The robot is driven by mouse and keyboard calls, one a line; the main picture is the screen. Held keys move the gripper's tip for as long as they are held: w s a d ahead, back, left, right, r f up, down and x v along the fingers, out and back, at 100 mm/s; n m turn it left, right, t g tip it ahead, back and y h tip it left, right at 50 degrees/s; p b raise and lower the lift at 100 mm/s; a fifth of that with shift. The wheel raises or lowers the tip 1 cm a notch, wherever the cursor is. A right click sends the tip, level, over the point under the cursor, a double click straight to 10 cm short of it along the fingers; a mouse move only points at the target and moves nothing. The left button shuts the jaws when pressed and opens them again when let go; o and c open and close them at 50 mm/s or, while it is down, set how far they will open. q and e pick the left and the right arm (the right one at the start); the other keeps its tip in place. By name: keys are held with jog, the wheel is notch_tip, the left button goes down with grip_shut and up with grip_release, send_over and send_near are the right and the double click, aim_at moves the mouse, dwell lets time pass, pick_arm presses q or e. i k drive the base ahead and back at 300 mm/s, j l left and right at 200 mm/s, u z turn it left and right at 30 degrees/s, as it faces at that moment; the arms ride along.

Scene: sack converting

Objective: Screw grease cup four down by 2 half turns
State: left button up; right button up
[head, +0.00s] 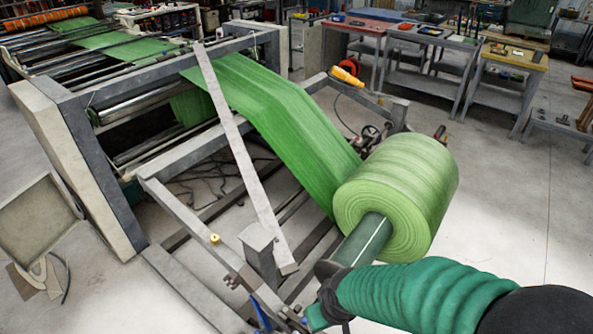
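A small yellow round cap (214,239) sits on top of the grey side rail of the unwind frame, left of centre in the head view. It looks like a grease cup, but no number can be read on it. My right arm comes in from the lower right in a green ribbed sleeve. Its far end, with a dark cuff and a green tip (316,317), is at the bottom centre, right of and below the yellow cap and apart from it. The fingers cannot be made out. My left gripper is not in view.
A large green film roll (398,190) on a shaft stands just beyond my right arm. Its green web (290,125) runs up into the machine. A long grey bar (238,150) slants across the frame.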

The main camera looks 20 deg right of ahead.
aim_at(214, 238)
jog(key=i+z, duration=0.15)
jog(key=z, duration=0.35)
jog(key=i+j+z, duration=0.1)
jog(key=z, duration=0.35)
jog(key=i+j+z, duration=0.1)
jog(key=z, duration=0.4)
jog(key=j, duration=0.1)
